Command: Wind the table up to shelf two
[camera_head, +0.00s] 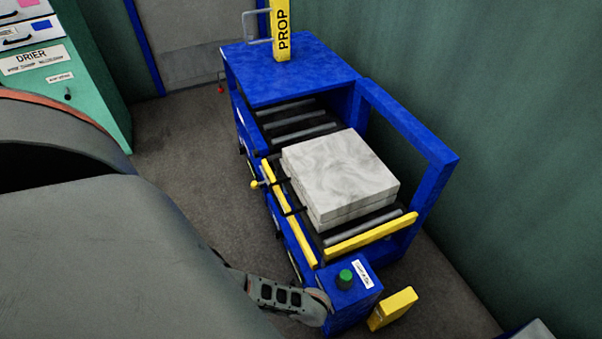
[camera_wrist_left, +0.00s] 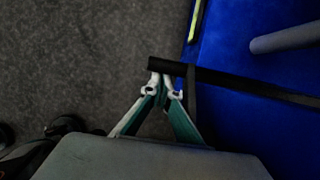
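The blue table frame (camera_head: 298,82) has rollers and a white marbled slab stack (camera_head: 340,175) lying flat on it. Yellow bars (camera_head: 370,236) edge the stack. In the left wrist view, my left gripper (camera_wrist_left: 164,80) has its fingers converged to a narrow gap at the left end of a black bar (camera_wrist_left: 250,85). They appear shut on that bar, beside the blue frame. The exact contact is small and dark. In the head view my large grey arm covers the lower left and my left fingertips cannot be made out. My right gripper is not in view. No shelf is clearly identifiable.
A yellow prop marked PROP (camera_head: 283,35) stands on the blue top. A box with a green button (camera_head: 345,277) is at the near corner, with a yellow block (camera_head: 393,308) beside it. A green drier (camera_head: 95,85) stands left. Grey floor (camera_head: 185,150) lies between.

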